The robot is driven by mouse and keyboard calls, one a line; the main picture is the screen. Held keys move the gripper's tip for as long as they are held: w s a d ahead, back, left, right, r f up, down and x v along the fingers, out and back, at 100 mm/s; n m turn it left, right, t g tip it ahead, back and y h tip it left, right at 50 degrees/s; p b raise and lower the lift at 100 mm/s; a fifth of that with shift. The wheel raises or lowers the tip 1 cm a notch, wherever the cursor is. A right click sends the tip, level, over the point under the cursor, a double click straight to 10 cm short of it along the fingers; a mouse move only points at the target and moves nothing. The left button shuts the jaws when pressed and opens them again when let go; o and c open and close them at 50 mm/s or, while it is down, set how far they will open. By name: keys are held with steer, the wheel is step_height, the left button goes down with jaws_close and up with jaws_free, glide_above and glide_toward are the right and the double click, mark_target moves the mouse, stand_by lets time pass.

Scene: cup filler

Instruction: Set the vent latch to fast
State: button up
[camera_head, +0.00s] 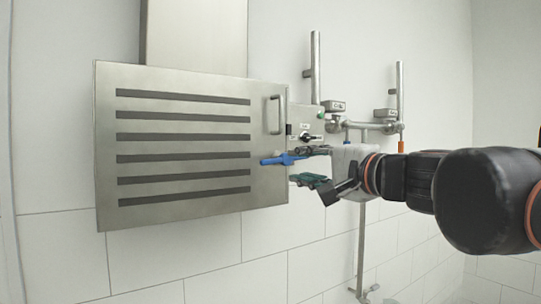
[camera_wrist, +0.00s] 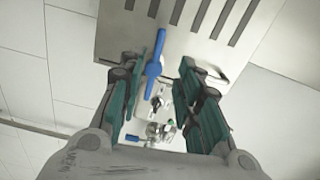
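A blue lever (camera_head: 283,159), which looks like the vent latch, sits at the lower right edge of a steel louvred panel. In the head view it lies roughly level, its end pointing left. In the wrist view the blue lever (camera_wrist: 154,66) lies between the finger lines, nearer the left finger. My gripper (camera_head: 305,166) is open beside the lever, its dark and teal fingers spread. The wrist view shows the fingers of my gripper (camera_wrist: 172,66) well apart, with nothing clamped. I cannot read any setting marks by the lever.
The louvred panel (camera_head: 184,195) has a handle (camera_head: 275,114) near its upper right. A black knob (camera_head: 306,137) is on the panel's side. Pipes with a grey valve (camera_head: 335,106) and an orange-tipped fitting (camera_head: 401,146) stand to the right. White tiled wall lies behind.

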mark_target(271, 162)
steer(key=p+x, duration=0.2)
steer(key=x, duration=1.1)
jaws_close()
